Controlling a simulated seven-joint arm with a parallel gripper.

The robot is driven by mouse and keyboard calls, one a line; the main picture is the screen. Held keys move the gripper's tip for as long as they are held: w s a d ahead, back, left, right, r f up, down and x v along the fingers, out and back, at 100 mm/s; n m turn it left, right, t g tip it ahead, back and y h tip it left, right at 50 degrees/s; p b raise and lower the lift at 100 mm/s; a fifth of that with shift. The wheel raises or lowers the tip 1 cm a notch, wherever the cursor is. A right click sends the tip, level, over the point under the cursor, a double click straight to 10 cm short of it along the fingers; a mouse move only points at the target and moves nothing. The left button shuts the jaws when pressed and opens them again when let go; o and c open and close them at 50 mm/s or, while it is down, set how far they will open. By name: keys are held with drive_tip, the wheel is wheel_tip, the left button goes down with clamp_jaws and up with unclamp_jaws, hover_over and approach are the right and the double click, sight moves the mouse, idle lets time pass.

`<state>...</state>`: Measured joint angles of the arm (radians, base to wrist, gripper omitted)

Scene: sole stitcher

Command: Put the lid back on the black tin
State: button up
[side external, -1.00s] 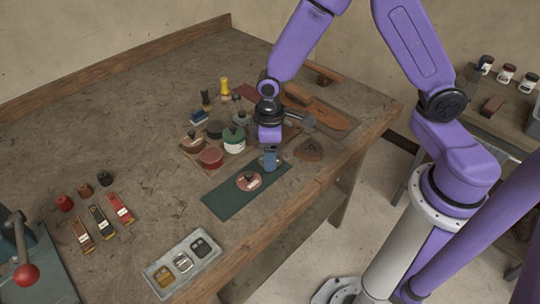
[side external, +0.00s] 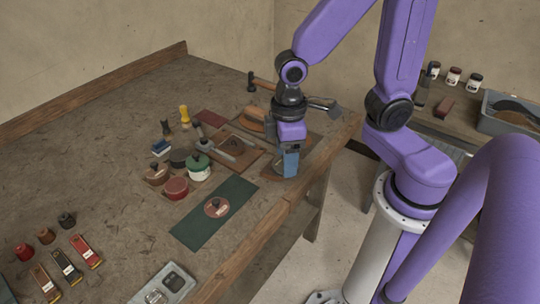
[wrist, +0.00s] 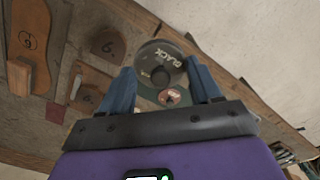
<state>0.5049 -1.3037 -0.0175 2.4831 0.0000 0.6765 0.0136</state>
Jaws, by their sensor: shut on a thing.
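The dark round lid (wrist: 148,58), lettered BLACK and with a knob in its middle, is between the fingers of my gripper (wrist: 160,72) in the wrist view. My gripper (side external: 286,173) is shut on it. In the side view the gripper is above the front edge area of the bench, right of the green mat, and the lid is hidden by the fingers. The black tin (side external: 180,158) stands without a knobbed lid among the other tins, well left of the gripper. It is partly hidden by its neighbours.
Beside the black tin stand a brown tin (side external: 155,175), a red tin (side external: 176,188) and a green-and-white tin (side external: 199,170). A knobbed disc (side external: 217,207) lies on the green mat (side external: 190,232). A hammer (side external: 322,102) and leather pieces lie around the gripper.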

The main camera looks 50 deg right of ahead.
drive_tip(key=shift+s+d+r, duration=0.15)
drive_tip(key=shift+s+r, duration=0.05)
drive_tip(key=shift+s, duration=0.25)
drive_tip(key=w+a+r, duration=0.1)
drive_tip(key=w+a, duration=0.4)
drive_tip(key=w, duration=0.3)
approach(179, 155)
drive_tip(key=shift+w, duration=0.15)
drive_tip(key=shift+f, duration=3.1)
drive_tip(key=shift+f, duration=0.15)
drive_tip(key=o, duration=1.2)
